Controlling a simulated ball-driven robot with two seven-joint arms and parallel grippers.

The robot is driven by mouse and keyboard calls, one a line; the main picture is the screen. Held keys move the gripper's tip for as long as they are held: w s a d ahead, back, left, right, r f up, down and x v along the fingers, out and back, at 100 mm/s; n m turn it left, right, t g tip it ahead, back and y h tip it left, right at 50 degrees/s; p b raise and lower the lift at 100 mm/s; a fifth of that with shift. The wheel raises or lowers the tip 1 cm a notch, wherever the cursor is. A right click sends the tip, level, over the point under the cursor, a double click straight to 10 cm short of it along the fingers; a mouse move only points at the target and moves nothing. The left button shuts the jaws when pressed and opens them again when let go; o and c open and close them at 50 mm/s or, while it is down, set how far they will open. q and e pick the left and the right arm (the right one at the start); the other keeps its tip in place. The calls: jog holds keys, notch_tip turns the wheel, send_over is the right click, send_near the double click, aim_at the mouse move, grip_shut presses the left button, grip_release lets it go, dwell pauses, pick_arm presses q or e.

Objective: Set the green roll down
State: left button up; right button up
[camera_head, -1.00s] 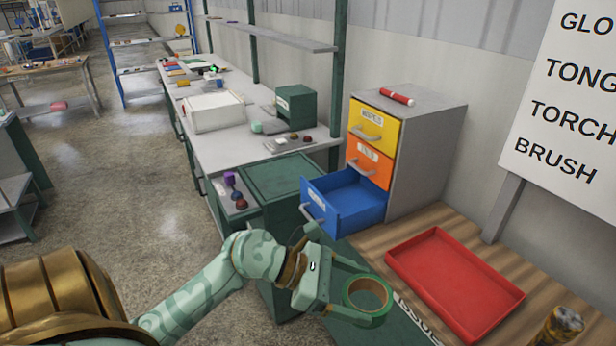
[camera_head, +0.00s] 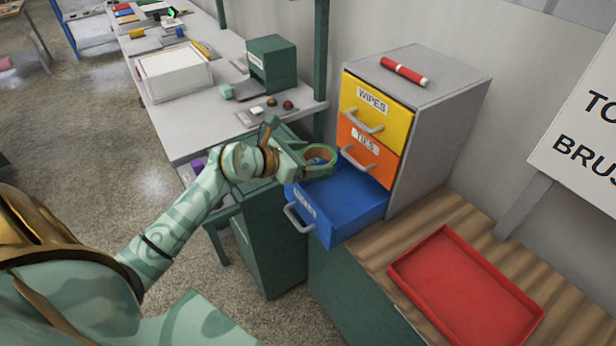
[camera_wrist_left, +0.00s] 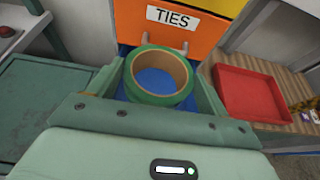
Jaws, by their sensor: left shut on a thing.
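The green roll (camera_head: 320,155), a ring of green tape with a tan core, is held in my left gripper (camera_head: 312,160). In the left wrist view the roll (camera_wrist_left: 160,98) sits between the two fingers, and blue shows through its hole. The roll is above the open blue drawer (camera_head: 345,204), in front of the orange drawer (camera_head: 368,152) labelled TIES. The gripper covers part of the blue drawer's back left. My right gripper is not in view.
The yellow drawer (camera_head: 376,105) labelled WIPES is shut. A red marker-like stick (camera_head: 404,72) lies on the cabinet. An empty red tray (camera_head: 466,290) is on the wooden top. A grey bench (camera_head: 190,120) with boxes stands behind.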

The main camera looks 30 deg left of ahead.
pick_arm(q)
jog(key=a+f, duration=0.1)
jog(key=w+a+f+b, duration=0.1)
jog(key=f, duration=0.1)
jog(key=w+a+f, duration=0.1)
jog(key=f, duration=0.1)
notch_tip(320, 180, down, 3)
jog(key=shift+w+f+b, duration=0.1)
jog(key=shift+b, duration=0.55)
